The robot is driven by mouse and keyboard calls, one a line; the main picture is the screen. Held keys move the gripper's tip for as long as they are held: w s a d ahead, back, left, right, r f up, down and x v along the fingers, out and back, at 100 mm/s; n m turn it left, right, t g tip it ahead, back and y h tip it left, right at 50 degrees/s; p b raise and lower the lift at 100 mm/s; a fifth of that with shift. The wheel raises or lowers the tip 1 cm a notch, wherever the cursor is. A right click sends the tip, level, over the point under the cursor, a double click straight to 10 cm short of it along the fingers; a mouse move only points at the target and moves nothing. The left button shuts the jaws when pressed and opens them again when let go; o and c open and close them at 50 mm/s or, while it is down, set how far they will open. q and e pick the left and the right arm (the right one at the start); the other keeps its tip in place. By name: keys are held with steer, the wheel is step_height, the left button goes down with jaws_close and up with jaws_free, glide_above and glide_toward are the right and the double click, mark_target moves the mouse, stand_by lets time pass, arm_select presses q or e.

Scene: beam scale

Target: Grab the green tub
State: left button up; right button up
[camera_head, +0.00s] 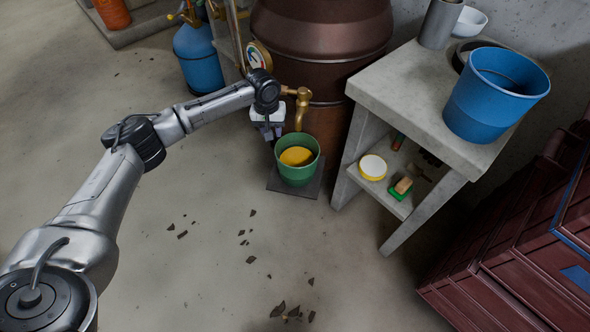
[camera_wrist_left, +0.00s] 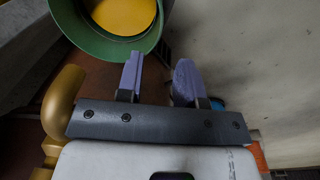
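The green tub (camera_head: 298,178) stands upright on a dark square plate (camera_head: 310,188) on the floor, below the brass spout of a large brown barrel. It has yellow contents (camera_head: 297,156). My left gripper (camera_head: 271,135) is just to the left of and behind the tub's rim in the head view, apart from it. In the left wrist view the tub (camera_wrist_left: 105,46) fills the top left, beyond the fingers. The left gripper (camera_wrist_left: 158,68) is open there, with an empty gap between its purple fingers. My right gripper is not in view.
The brown barrel (camera_head: 320,45) and its brass tap (camera_head: 301,105) stand close behind the tub. To the right is a concrete table (camera_head: 400,90) bearing a blue bucket (camera_head: 490,105). A blue gas bottle (camera_head: 198,60) stands back left. The floor in front is open, with scattered dark shards.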

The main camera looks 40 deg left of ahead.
mark_target(277, 153)
arm_select(q)
steer(key=f, duration=0.2)
steer(key=f+b, duration=0.1)
steer(key=f, duration=0.1)
steer(key=f+b, duration=0.1)
steer(key=f, duration=0.1)
steer(key=shift+w+d+f, duration=0.1)
steer(key=shift+d+f, duration=0.2)
steer(key=shift+f, duration=0.05)
step_height(277, 153, down, 5)
steer(key=b, duration=0.4)
steer(key=shift+w+f, duration=0.1)
steer(key=shift+w, duration=0.05)
steer(key=shift+d, duration=0.1)
steer(key=shift+c, duration=0.3)
jaws_close()
stand_by(0.4)
